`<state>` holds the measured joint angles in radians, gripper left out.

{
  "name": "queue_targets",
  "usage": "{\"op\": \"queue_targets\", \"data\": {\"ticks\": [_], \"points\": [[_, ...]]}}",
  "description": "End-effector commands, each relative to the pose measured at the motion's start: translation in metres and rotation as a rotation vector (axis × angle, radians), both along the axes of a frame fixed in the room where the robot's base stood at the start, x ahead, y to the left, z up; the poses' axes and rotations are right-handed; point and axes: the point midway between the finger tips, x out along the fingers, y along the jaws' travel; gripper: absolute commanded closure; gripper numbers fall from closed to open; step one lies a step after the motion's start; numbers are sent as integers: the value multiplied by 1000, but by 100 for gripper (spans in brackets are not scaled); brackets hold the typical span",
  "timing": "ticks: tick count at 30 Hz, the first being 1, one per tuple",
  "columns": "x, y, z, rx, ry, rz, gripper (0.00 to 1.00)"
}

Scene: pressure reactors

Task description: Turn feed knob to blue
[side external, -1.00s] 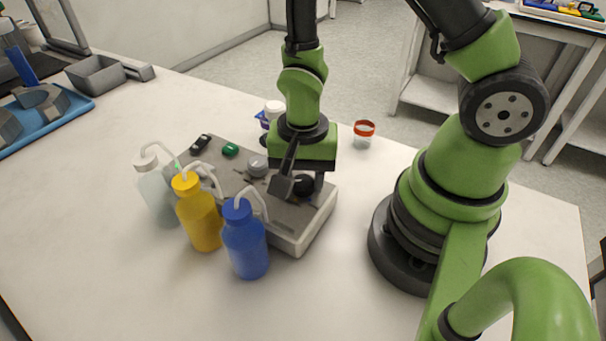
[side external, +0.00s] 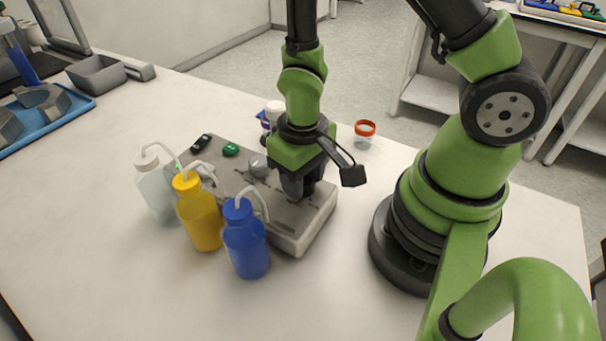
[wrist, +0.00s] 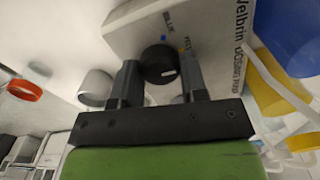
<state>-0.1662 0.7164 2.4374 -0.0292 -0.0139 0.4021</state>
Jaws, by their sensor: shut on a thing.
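The black feed knob (wrist: 153,58) sits on the grey dosing unit (side external: 288,233). In the wrist view a small white mark shows toward the lower right of its face. A blue mark (wrist: 162,38) beside the word "BLUE" and a yellow mark (wrist: 182,50) lie on the panel just past the knob. My gripper (wrist: 160,76) has one finger on each side of the knob and is shut on it. In the side view my gripper (side external: 298,187) points down at the unit's right end and hides the knob.
White, yellow (side external: 199,218) and blue (side external: 246,245) bottles with tubes stand along the unit's front left. A grey knob (side external: 258,166), a green control (side external: 231,149) and a black one (side external: 201,142) are on the unit. A red-lidded jar (side external: 365,130) stands behind.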

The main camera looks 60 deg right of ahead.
Motion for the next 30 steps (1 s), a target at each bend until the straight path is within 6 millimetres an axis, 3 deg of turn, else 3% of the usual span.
{"op": "queue_targets", "data": {"ticks": [30], "points": [[0,1,1,0,-1,919,84]]}}
